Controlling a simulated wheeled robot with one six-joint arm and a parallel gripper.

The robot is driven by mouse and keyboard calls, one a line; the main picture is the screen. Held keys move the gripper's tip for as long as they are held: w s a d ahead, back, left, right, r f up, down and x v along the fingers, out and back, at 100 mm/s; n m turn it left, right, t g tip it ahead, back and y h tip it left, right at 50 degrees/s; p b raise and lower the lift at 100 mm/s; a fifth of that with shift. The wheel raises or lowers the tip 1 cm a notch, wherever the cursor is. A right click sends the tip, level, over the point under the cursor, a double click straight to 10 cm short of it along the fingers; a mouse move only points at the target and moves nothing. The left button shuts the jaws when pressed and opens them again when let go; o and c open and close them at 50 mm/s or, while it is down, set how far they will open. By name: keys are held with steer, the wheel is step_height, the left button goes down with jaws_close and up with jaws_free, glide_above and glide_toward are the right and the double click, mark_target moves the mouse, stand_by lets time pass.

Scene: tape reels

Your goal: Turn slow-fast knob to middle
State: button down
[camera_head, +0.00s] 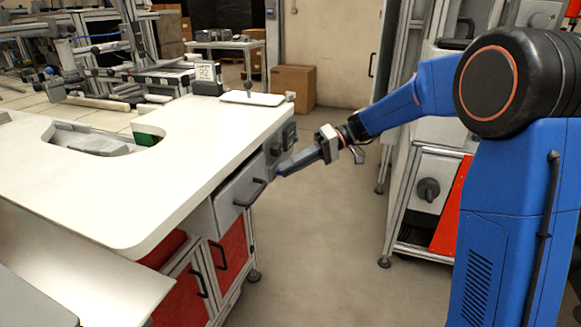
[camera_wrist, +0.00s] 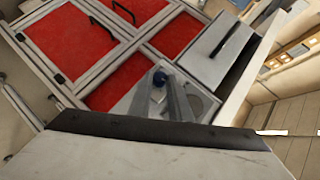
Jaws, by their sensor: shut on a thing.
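My gripper (camera_head: 282,170) reaches to the side panel of the white workbench, just right of the drawer. I take this to be the slow-fast knob. Its label and pointer are too small to read, so its setting cannot be told. In the head view the gripper hides the knob.
A drawer with a black handle (camera_head: 250,192) sits close left of my gripper, under the bench top (camera_head: 190,160). Dark control boxes (camera_head: 289,134) are just above it. Red cabinet doors (camera_head: 232,250) lie below. The floor (camera_head: 330,235) to the right is clear.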

steer(key=c, duration=1.6)
jaws_free()
steer(key=shift+c, duration=0.2)
steer(key=v, duration=1.7)
steer(key=shift+d, duration=0.2)
steer(key=shift+r, duration=0.1)
steer(key=s+d+f+m+t+h, duration=0.3)
steer(key=s+d+f+h, duration=0.1)
steer(key=s, duration=0.8)
steer(key=s+d+f+m+t+h, duration=0.3)
steer(key=s+d+f+h, duration=0.1)
steer(key=s, duration=0.9)
steer(key=s+d+f+m+t+h, duration=0.3)
steer(key=s+d, duration=0.3)
steer(key=s, duration=0.6)
steer(key=shift+s+d+f+h, duration=0.2)
steer(key=shift+s+f+h, duration=0.05)
steer(key=shift+f+h, duration=0.5)
